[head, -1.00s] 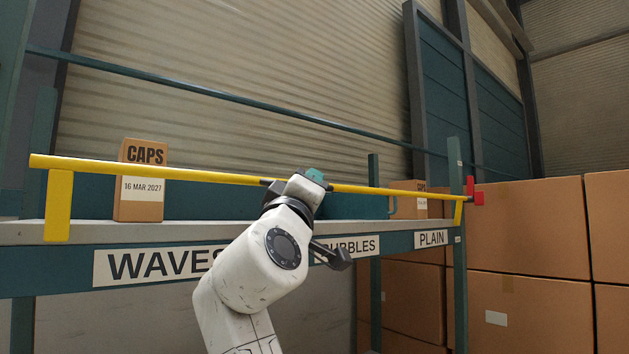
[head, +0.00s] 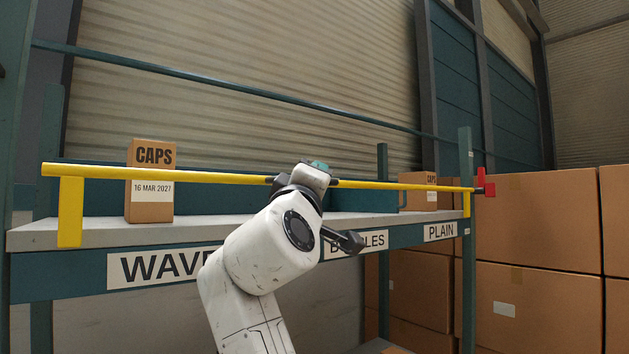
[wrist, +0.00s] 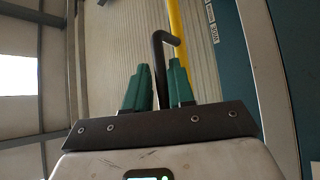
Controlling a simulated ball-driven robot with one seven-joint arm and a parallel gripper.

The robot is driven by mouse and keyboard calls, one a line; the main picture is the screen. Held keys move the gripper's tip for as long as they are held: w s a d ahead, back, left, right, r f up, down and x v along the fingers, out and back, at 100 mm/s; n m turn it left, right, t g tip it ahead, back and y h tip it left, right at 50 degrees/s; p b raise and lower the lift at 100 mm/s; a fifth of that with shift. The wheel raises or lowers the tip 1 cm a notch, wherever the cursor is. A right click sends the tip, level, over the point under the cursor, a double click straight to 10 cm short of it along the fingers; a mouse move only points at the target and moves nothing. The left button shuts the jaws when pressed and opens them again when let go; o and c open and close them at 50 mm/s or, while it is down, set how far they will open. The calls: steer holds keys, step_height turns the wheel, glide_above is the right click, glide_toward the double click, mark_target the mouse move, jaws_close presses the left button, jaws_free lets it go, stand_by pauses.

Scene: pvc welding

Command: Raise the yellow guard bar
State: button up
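The yellow guard bar (head: 215,177) runs nearly level across the front of the shelf, with a yellow drop plate (head: 70,212) at its left end. Its right end meets a red bracket (head: 485,186) by a teal post. My gripper (head: 318,167) is at the middle of the bar, and my wrist hides that part. In the wrist view my green fingers (wrist: 160,88) stand on both sides of a bent black handle (wrist: 158,48), seemingly pressed against it. The yellow bar (wrist: 176,28) shows just beyond the handle.
The shelf (head: 90,232) behind the bar carries a CAPS box (head: 151,190) at left, teal bins and another box (head: 419,190) at right. Large cartons (head: 540,225) are stacked at right. A thin teal rail (head: 220,84) crosses above the bar.

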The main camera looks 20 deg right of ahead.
steer(key=shift+o, duration=0.8)
steer(key=shift+f, duration=0.1)
steer(key=shift+w+f, duration=0.1)
steer(key=shift+a+f, duration=0.1)
steer(key=shift+s+a+f, duration=0.15)
steer(key=shift+s, duration=0.05)
steer(key=b+v, duration=0.4)
steer(key=v, duration=0.6)
steer(key=shift+s+r, duration=0.2)
steer(key=shift+s, duration=0.05)
